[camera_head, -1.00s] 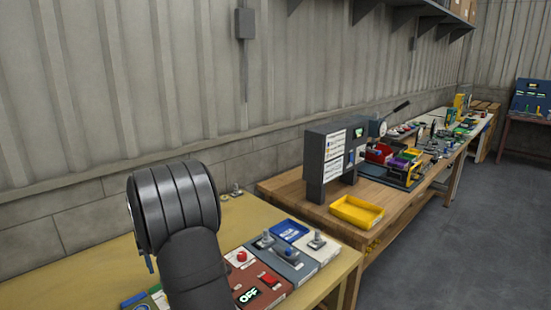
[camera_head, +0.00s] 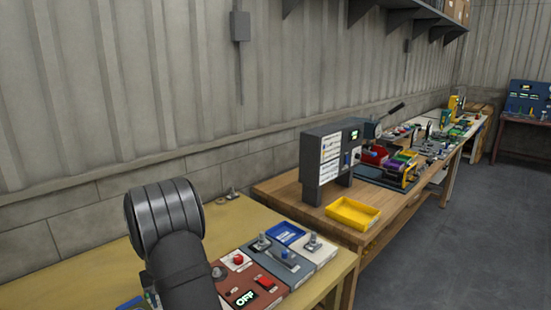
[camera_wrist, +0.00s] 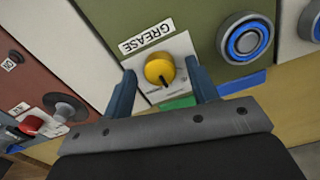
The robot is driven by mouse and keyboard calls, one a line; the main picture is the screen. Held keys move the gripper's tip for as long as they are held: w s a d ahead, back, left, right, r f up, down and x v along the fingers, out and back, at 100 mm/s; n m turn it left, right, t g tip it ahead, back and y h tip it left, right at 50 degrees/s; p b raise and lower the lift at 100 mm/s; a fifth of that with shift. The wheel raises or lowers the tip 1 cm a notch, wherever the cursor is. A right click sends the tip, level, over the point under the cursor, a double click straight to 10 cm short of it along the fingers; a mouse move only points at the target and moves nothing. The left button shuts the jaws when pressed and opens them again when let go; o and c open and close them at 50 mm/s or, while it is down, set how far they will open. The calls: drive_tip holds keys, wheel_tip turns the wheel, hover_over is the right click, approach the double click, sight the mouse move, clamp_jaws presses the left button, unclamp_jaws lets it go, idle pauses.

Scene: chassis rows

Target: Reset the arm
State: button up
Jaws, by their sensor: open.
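My arm stands at the lower left of the head view, over the near bench, and hides part of the panels there. My gripper (camera_wrist: 163,92) shows in the wrist view with its two blue-grey fingers spread apart. A yellow knob (camera_wrist: 159,70) on a pale plate under a "GREASE" label (camera_wrist: 146,35) lies between and beyond the fingertips. I cannot tell whether either finger touches the plate. Nothing is seen held.
A blue-ringed button (camera_wrist: 246,38) is right of the knob; a dark knob (camera_wrist: 66,106) and red switch (camera_wrist: 34,122) are left. In the head view, a red-brown panel (camera_head: 245,283) reads "OFF". A yellow tray (camera_head: 352,213) sits on the wooden bench beyond.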

wheel_tip(320, 180, up, 18)
wheel_tip(320, 180, down, 18)
drive_tip(key=shift+r, duration=0.2)
drive_tip(key=shift+f, duration=0.25)
drive_tip(key=n, duration=0.9)
drive_tip(key=shift+r+n, duration=0.1)
drive_tip(key=shift+n, duration=0.3)
drive_tip(key=shift+r, duration=2.65)
